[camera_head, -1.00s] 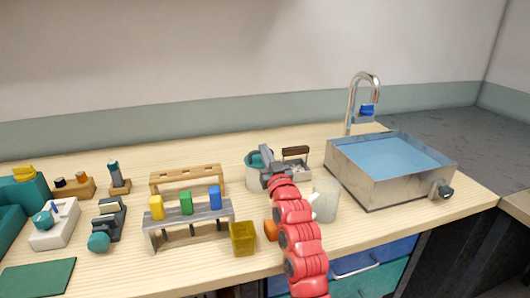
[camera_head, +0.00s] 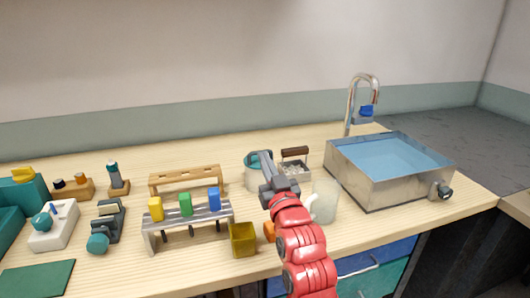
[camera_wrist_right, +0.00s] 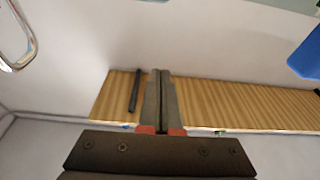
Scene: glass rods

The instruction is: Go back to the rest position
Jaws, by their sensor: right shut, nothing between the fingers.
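My right gripper (camera_head: 263,160) is shut and empty. My left gripper is not in view.
A whitish mug (camera_head: 326,200) stands right of my arm, a dark-yellow bin (camera_head: 242,240) left of it. A metal rack (camera_head: 190,218) holds yellow, green and blue pieces; a wooden rack (camera_head: 186,177) stands behind. A sink (camera_head: 375,185) is at right.

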